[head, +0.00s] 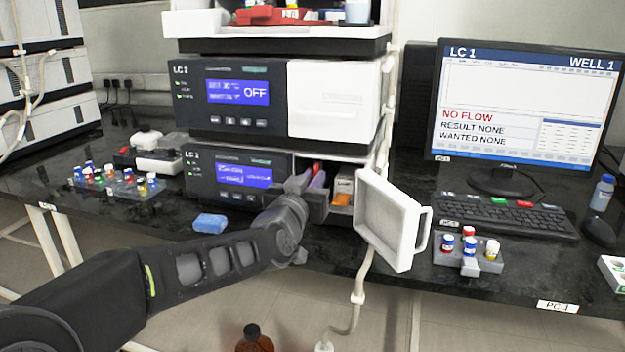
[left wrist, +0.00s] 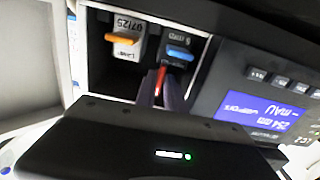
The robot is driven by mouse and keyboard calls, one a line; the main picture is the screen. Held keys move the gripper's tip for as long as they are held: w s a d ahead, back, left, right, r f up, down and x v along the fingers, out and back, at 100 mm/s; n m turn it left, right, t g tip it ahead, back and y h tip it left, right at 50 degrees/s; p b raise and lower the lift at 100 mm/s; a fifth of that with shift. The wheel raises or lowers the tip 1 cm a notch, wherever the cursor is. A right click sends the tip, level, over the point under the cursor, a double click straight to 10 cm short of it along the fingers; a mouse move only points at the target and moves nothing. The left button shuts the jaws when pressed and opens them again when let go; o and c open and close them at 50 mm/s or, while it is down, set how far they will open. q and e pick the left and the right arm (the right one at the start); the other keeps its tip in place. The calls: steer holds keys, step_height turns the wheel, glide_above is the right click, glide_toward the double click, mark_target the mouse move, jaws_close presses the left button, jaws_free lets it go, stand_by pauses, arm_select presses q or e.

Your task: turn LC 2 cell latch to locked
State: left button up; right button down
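The LC 2 unit (head: 237,172) is the lower dark instrument in the head view, with its white door (head: 388,222) swung open to the right. My left gripper (head: 309,182) reaches into its open compartment. In the left wrist view, a thin red latch lever (left wrist: 160,78) stands between the close-set fingertips of my left gripper (left wrist: 162,92), which appear shut on it. Behind it is the cell block with a blue handle (left wrist: 179,53). The fingers hide the latch's lower part, and its lock marking is not readable. My right gripper is out of view.
A lamp block with an orange handle (left wrist: 122,39) sits beside the cell. A tubing line (head: 358,285) hangs by the open door. A blue block (head: 210,223) lies on the bench in front of the unit. A vial rack (head: 490,264) stands right of the door.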

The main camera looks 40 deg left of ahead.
arm_select(q)
steer(key=o, duration=0.3)
steer(key=p+v, duration=0.1)
steer(key=v, duration=0.6)
steer(key=shift+s+d, duration=0.15)
steer(key=shift+s, duration=0.25)
stand_by(0.4)
